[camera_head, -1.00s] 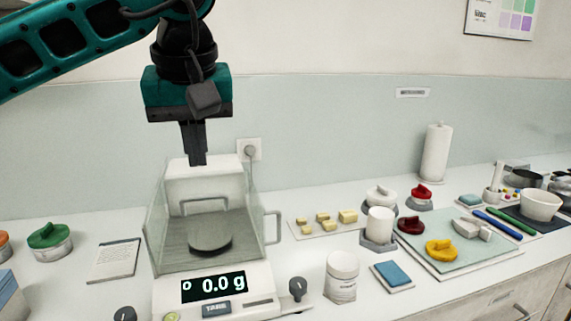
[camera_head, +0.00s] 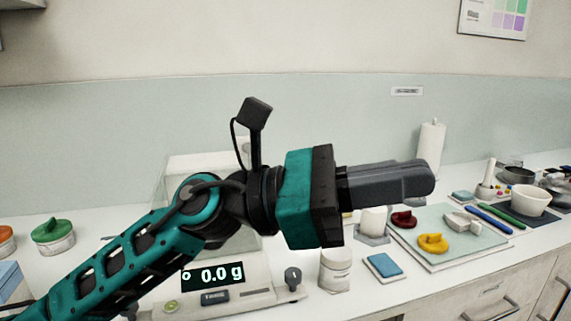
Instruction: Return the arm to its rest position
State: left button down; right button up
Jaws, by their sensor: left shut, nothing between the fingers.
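My left arm comes in from the lower left in the head view. My left gripper (camera_head: 428,180) points to the right, raised in front of the bench. Its fingers are together and hold nothing. My right gripper is not in view.
A white jar (camera_head: 335,272), a blue pad (camera_head: 383,265) and a pale mat (camera_head: 462,252) with red and yellow lidded pieces lie below and right of the gripper. A green-lidded tin (camera_head: 53,236) is at the left. A paper roll (camera_head: 430,148) stands behind.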

pick_arm(q)
jog(key=w+a+f+n+t+y, duration=0.1)
jog(key=w+a+n+t, duration=0.4)
jog(key=n+t, duration=0.75)
jog(key=w+a+f+n+t+y, duration=0.1)
jog(key=w+a+n+t, duration=0.4)
jog(key=n+t, duration=0.7)
jog(key=w+a+f+n+g+y, duration=0.2)
jog(key=a+f+n+y, duration=1)
jog(key=n, duration=0.8)
jog(key=s+a+f+n+g+y, duration=0.3)
jog(key=f+n, duration=0.1)
jog(key=f, duration=0.4)
jog(key=s+a+f+n+g+y, duration=0.2)
jog(key=s+f+n+g+y, duration=0.15)
jog(key=f, duration=0.55)
jog(key=s+a+f+n+g, duration=0.2)
jog(key=s+f+n+g, duration=0.15)
jog(key=s+f, duration=0.4)
jog(key=s+a+f+n+g, duration=0.2)
jog(key=s+f+g, duration=0.25)
jog(key=s, duration=0.55)
jog(key=w+d+f+m+t+h, duration=0.1)
jog(key=w+d+f+t+h, duration=0.1)
jog(key=w+f+t, duration=0.4)
jog(key=shift+w+d+f, duration=0.55)
jog(key=shift+w+f, duration=0.1)
jog(key=shift+f, duration=0.2)
